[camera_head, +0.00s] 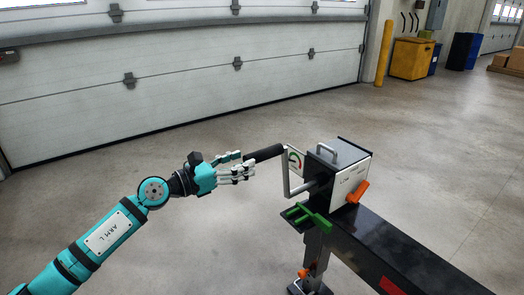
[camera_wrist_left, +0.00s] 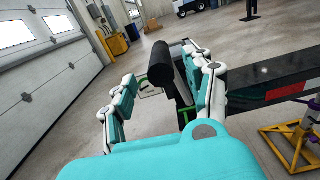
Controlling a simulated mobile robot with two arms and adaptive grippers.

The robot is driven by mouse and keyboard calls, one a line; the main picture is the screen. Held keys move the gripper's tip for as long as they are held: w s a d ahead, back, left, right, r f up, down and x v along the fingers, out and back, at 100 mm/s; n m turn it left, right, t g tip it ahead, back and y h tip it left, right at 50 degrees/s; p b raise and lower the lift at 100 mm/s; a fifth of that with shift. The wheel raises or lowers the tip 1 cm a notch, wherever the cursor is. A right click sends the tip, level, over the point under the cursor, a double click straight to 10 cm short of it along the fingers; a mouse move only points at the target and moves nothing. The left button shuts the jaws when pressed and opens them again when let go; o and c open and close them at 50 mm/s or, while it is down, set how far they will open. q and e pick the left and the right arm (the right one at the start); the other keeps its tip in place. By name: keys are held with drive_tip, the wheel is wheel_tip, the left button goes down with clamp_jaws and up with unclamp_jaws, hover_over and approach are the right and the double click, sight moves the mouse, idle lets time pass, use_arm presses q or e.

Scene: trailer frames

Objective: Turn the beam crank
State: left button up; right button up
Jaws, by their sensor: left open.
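The crank has a black cylindrical grip (camera_head: 264,153) on a pale bent arm (camera_head: 286,176), which runs into a grey and white box (camera_head: 341,172) on the end of a dark beam (camera_head: 410,252). The grip points left, toward my left gripper (camera_head: 245,168). My left gripper is open, its fingers pointing right, close to the free end of the grip. In the left wrist view the black grip (camera_wrist_left: 161,66) shows between the spread fingers (camera_wrist_left: 158,72), nearer the right-hand ones. I cannot tell whether any finger touches it. My right gripper is not in view.
An orange lever (camera_head: 357,193) and a green bracket (camera_head: 305,216) sit at the beam's end, above a support leg (camera_head: 313,258). A large white sectional door (camera_head: 180,75) stands behind. A yellow frame (camera_wrist_left: 291,145) stands at right in the wrist view.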

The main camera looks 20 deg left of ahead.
sight(262, 155)
use_arm(q)
drive_tip(key=x, duration=0.7)
drive_tip(key=shift+d, duration=0.1)
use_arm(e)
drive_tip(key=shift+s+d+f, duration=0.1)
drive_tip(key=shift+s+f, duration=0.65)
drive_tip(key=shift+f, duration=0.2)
use_arm(q)
clamp_jaws()
